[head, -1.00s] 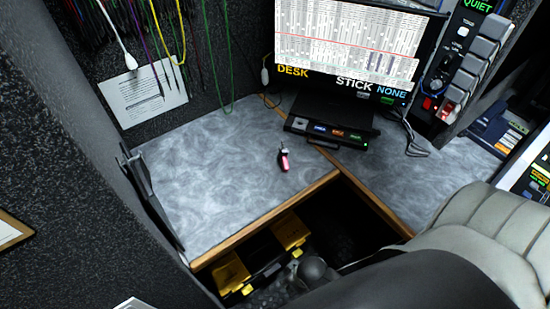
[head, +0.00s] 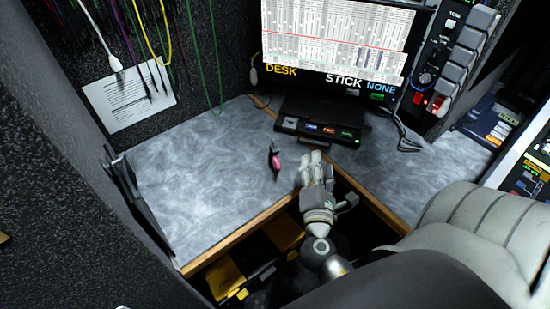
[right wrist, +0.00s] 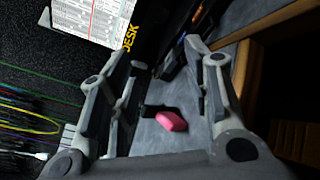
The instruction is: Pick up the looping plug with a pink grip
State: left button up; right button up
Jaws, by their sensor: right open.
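The looping plug with a pink grip (head: 276,160) lies on the grey desk top, near the desk's wooden front edge. Its end away from me is dark. My right gripper (head: 312,160) is just to the right of the plug, over the wooden edge, and apart from it. In the right wrist view the gripper (right wrist: 155,75) is open and empty, and the pink plug (right wrist: 171,121) shows between its fingers, beyond them. My left gripper is not in view.
A monitor (head: 335,40) stands behind a low button box (head: 318,132) at the back of the desk (head: 190,190). Dark upright panels (head: 128,190) stand at the desk's left edge. Cables hang on the back wall. Yellow-and-black cases (head: 245,265) sit below. The desk's left part is clear.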

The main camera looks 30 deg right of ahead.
aim_at(276, 153)
jog(key=a+n, duration=0.1)
jog(key=n, duration=0.1)
jog(key=w+a+n+t+y, duration=0.1)
jog(key=n, duration=0.1)
jog(key=w+a+n+t, duration=0.1)
jog(key=n, duration=0.1)
jog(key=shift+f+n+y, duration=0.2)
jog(key=shift+n+y, duration=0.2)
jog(key=a+n+y, duration=0.1)
jog(key=n, duration=0.1)
jog(key=w+a+f+n+t+y, duration=0.1)
jog(key=n, duration=0.1)
jog(key=a+f+n+y, duration=0.1)
jog(key=n, duration=0.1)
jog(key=shift+w+a+f+n+t, duration=0.15)
jog(key=shift+a+f+n+t, duration=0.15)
jog(key=shift+n, duration=0.1)
jog(key=shift+w+a+f+n+y, duration=0.1)
jog(key=shift+a+f+n+y, duration=0.15)
jog(key=shift+n, duration=0.25)
jog(key=shift+w+d, duration=0.1)
jog(key=shift+w, duration=0.1)
jog(key=shift+x, duration=5.15)
jog(key=shift+c, duration=0.4)
grip_shut()
